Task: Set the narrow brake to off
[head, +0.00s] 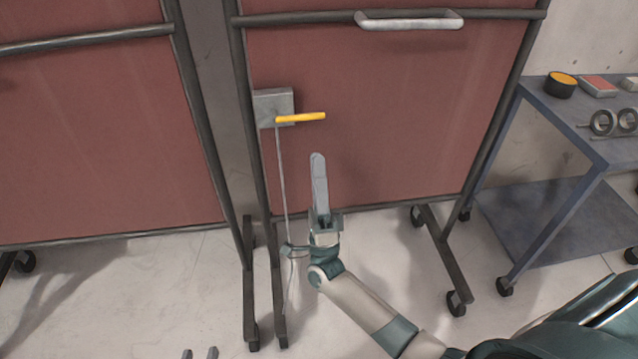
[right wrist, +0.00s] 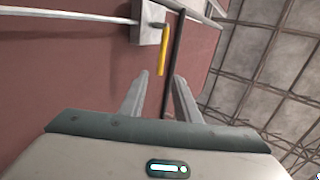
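The brake has a yellow lever (head: 302,118) on a grey box (head: 274,97) at the left edge of the right-hand red panel (head: 385,100). The lever points right, about level. A thin rod (head: 283,180) runs from the box down toward the panel's foot. In the right wrist view, the lever (right wrist: 163,50) and box (right wrist: 148,22) lie beyond the fingertips. My right gripper (head: 318,158) is below the lever, apart from it; the right wrist view shows it open and empty (right wrist: 157,85). My left gripper (head: 200,353) shows only its two separated fingertips at the bottom edge.
A white handle (head: 410,20) is on the right panel's top bar. Another red panel (head: 95,130) stands left. A blue-grey cart (head: 570,120) at right holds a black-and-yellow round item (head: 561,85) and other small things. Casters and feet (head: 460,300) stand on the floor.

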